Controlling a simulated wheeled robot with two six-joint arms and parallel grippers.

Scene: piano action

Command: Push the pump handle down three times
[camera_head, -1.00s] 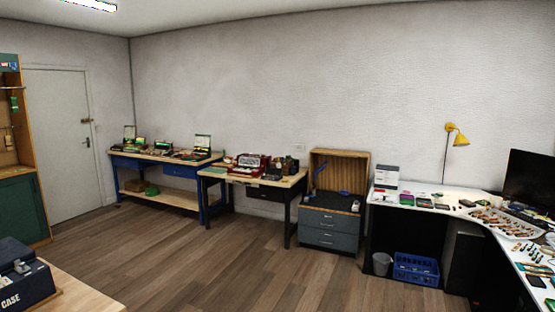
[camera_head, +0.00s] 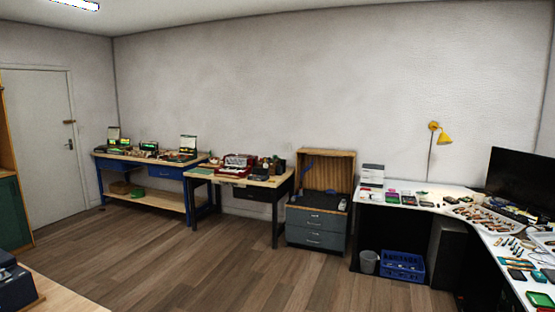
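I cannot make out a pump handle in the head view; any pump among the far bench items is too small to tell. A grey drawer cabinet (camera_head: 317,229) with an open wooden back stands against the far wall. A small light bottle-like item (camera_head: 342,205) stands on its top at the right, too small to name surely. Neither of my grippers shows.
A blue workbench (camera_head: 150,170) and a wooden-topped bench (camera_head: 232,180) line the wall. A white corner desk (camera_head: 376,204) stands at right. A bin (camera_head: 368,262) and blue crate (camera_head: 402,267) sit on the floor. The wooden floor (camera_head: 190,262) is clear.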

